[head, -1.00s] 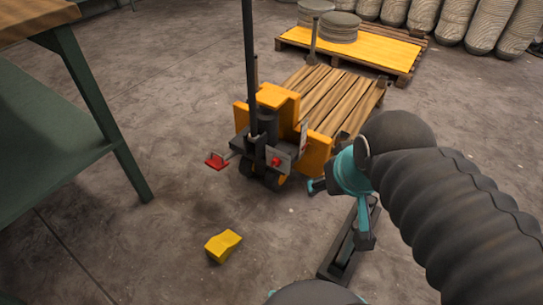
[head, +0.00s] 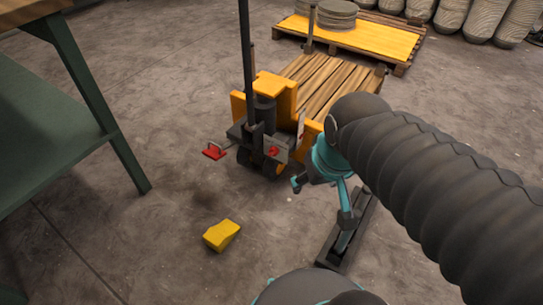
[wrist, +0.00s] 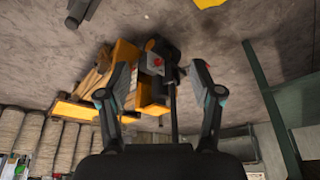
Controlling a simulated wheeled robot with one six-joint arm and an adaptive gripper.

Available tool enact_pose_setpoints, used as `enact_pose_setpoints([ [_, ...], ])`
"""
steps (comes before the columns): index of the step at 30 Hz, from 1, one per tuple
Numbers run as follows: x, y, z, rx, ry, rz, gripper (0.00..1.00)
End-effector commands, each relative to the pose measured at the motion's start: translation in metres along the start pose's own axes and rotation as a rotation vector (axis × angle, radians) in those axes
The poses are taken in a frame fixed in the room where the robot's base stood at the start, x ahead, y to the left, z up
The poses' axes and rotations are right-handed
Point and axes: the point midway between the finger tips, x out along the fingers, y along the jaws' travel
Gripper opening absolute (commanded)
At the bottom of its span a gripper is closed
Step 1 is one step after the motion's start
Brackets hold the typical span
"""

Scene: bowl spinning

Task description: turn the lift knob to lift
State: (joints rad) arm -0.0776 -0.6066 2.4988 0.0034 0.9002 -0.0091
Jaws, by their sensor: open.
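The lift knob appears to be the small red knob (head: 273,151) on a grey plate at the near end of the yellow pallet jack (head: 273,92). In the wrist view the red knob (wrist: 157,62) shows between the fingers, farther off. My gripper (wrist: 160,68) is open and empty, with its fingers spread left and right of the jack in that picture. In the head view my gripper (head: 320,197) is right of and below the knob, apart from it. The arm partly hides the gripper there.
A red pedal (head: 214,151) sticks out left of the jack, and a dark upright handle (head: 246,50) rises from it. A yellow block (head: 221,235) lies on the floor. A green table (head: 90,95) stands left. A loaded pallet (head: 365,38) is behind.

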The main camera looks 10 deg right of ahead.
Motion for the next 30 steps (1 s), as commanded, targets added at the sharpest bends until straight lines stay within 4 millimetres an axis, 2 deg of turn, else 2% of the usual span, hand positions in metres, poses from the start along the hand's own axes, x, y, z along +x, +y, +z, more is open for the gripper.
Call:
enact_pose_setpoints([
  [1, 0.015, -0.005, 0.0, -0.02, -0.051, -0.007, 0.65],
  [11, 0.089, -0.021, -0.001, -0.196, -0.312, 0.037, 0.65],
  [19, 0.148, -0.02, 0.003, -0.391, -0.523, 0.145, 0.65],
  [30, 0.227, -0.006, 0.006, -0.679, -0.774, 0.373, 0.65],
])
